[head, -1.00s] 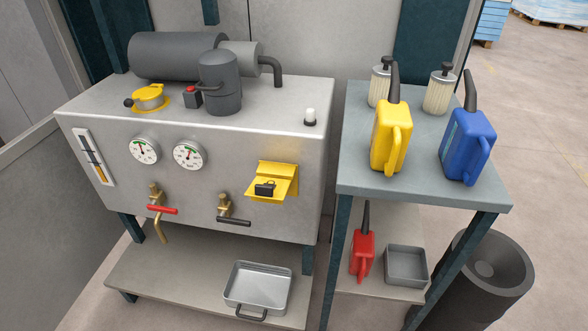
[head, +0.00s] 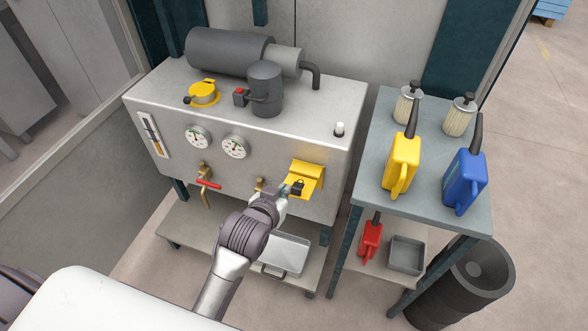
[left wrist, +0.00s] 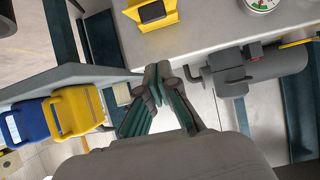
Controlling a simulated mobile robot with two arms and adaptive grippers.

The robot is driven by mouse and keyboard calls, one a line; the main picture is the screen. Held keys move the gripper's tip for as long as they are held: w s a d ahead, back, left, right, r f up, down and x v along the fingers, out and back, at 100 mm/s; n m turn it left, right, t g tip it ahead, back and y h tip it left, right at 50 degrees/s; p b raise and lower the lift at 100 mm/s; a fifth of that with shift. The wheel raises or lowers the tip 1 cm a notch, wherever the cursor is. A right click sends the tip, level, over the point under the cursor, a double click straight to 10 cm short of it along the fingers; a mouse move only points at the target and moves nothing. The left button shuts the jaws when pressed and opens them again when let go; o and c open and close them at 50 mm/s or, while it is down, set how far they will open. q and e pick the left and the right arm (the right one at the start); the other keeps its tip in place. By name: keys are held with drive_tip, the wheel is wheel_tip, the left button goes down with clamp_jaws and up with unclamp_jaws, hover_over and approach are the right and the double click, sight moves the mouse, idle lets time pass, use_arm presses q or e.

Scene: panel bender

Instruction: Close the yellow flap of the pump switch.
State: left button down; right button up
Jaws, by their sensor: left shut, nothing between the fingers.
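The pump switch (head: 309,168) is a yellow housing on the cabinet's front, at its right end. Its yellow flap (head: 307,192) stands open, sticking out toward me, with a black part (head: 298,187) showing at it. My left gripper (head: 287,190) is shut and empty, just left of the flap and close in front of the panel. I cannot tell whether it touches the flap. In the left wrist view, turned upside down, the shut fingertips (left wrist: 157,80) show below the yellow switch (left wrist: 152,14) in the picture. My right gripper is not in view.
Two gauges (head: 235,147) and a red-handled valve (head: 208,184) are left of the switch. A second valve is partly behind my arm. A side table (head: 368,190) with yellow (head: 402,163) and blue jugs (head: 465,178) stands right. A metal tray (head: 290,253) is below.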

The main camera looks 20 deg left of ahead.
use_arm(q)
drive_tip(key=r, duration=0.1)
drive_tip(key=p, duration=0.1)
hover_over(293, 186)
drive_tip(key=f, duration=0.3)
drive_tip(key=s+f, duration=0.1)
drive_tip(key=shift+d+f, duration=0.2)
drive_tip(key=shift+d, duration=0.15)
wheel_tip(293, 186, down, 2)
drive_tip(key=shift+f, duration=0.25)
drive_tip(key=shift+s+f+p, duration=0.3)
drive_tip(key=shift+f+p, duration=0.05)
drive_tip(key=shift+f, duration=0.55)
drive_tip(key=shift+a, duration=0.1)
